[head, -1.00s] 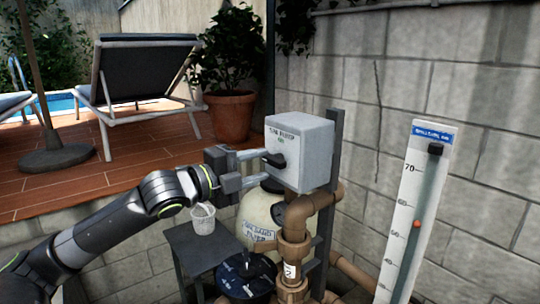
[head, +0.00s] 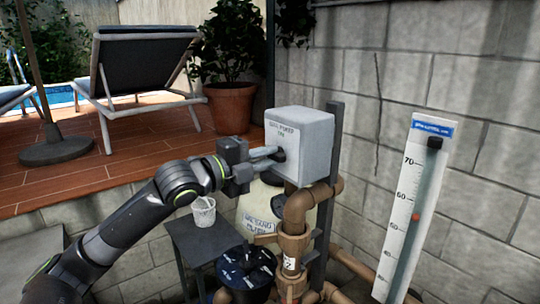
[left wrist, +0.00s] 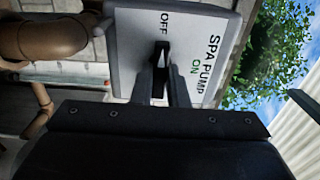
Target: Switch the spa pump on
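The spa pump switch box (head: 303,140) is a light grey box on a dark post in front of the block wall. In the left wrist view its face (left wrist: 125,75) is turned sideways and reads SPA PUMP, ON and OFF. The black switch handle (left wrist: 161,47) points towards the OFF mark. My left gripper (head: 277,154) is at the box face, its two fingers drawn close together with the handle between their tips. The fingers (left wrist: 163,72) hide part of the handle. My right gripper is not in view.
Brown pipes (head: 297,215) and a sand filter (head: 257,220) stand below the box. A small table (head: 205,243) holds a white basket (head: 203,211). A tall gauge board (head: 415,205) stands to the right. A potted plant (head: 232,108) is behind on the deck.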

